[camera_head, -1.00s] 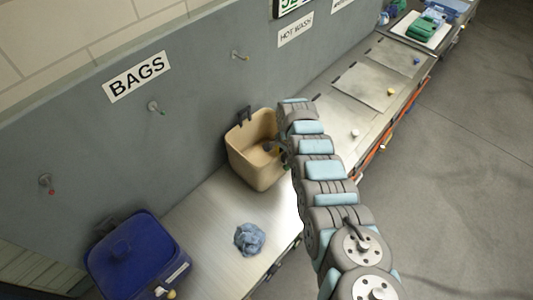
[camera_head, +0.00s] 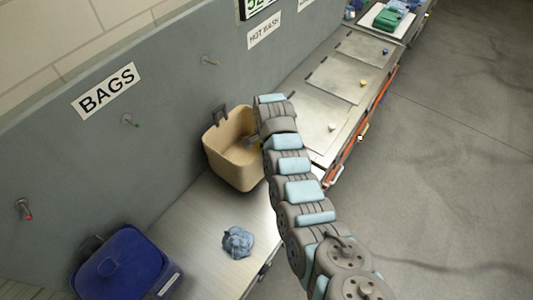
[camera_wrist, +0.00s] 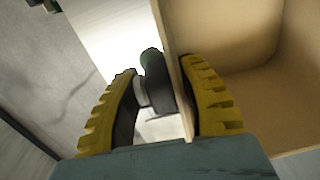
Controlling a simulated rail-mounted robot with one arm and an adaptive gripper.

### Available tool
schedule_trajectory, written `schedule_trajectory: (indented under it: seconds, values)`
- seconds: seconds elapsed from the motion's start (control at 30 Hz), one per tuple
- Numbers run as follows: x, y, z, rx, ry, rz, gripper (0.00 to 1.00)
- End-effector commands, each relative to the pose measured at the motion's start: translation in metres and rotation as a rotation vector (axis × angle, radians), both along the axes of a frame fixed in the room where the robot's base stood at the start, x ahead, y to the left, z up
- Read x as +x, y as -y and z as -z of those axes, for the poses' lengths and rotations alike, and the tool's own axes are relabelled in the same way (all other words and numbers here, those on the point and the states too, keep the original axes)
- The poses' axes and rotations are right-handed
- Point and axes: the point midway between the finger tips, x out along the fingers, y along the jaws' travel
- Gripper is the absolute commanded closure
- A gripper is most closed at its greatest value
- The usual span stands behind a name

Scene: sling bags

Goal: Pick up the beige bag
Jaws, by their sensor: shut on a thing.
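The beige bag (camera_head: 229,160) is an open, box-shaped bin with a dark clip (camera_head: 220,114) on its rim. It is upright against the grey wall at the far end of the pale counter; I cannot tell whether it touches the counter. My gripper (camera_wrist: 164,90) has yellow ribbed fingers on both sides of the bag's wall (camera_wrist: 176,62), one inside and one outside. A dark rounded fitting (camera_wrist: 154,68) sits between the outer finger and that wall. The gripper is shut on the bag's side. In the head view my arm partly hides this grip.
A crumpled blue cloth (camera_head: 238,242) lies on the counter (camera_head: 190,225). A dark blue bag (camera_head: 122,266) stands at lower left. Wall pegs (camera_head: 128,120) are under the BAGS sign (camera_head: 105,90). Metal panels (camera_head: 318,112) continue beyond the bag; open floor is on the right.

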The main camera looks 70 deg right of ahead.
Motion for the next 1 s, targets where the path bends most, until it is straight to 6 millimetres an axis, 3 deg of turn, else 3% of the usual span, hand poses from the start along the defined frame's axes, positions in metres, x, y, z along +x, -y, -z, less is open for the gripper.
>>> schedule_trajectory:
  seconds: [0.37,0.6,1.0]
  values:
    - [-0.015,-0.01,-0.022,-0.004,0.004,0.006,1.0]
    - [-0.036,-0.026,-0.054,0.002,0.003,0.007,1.0]
    - [-0.075,-0.057,-0.073,0.002,0.005,0.006,1.0]
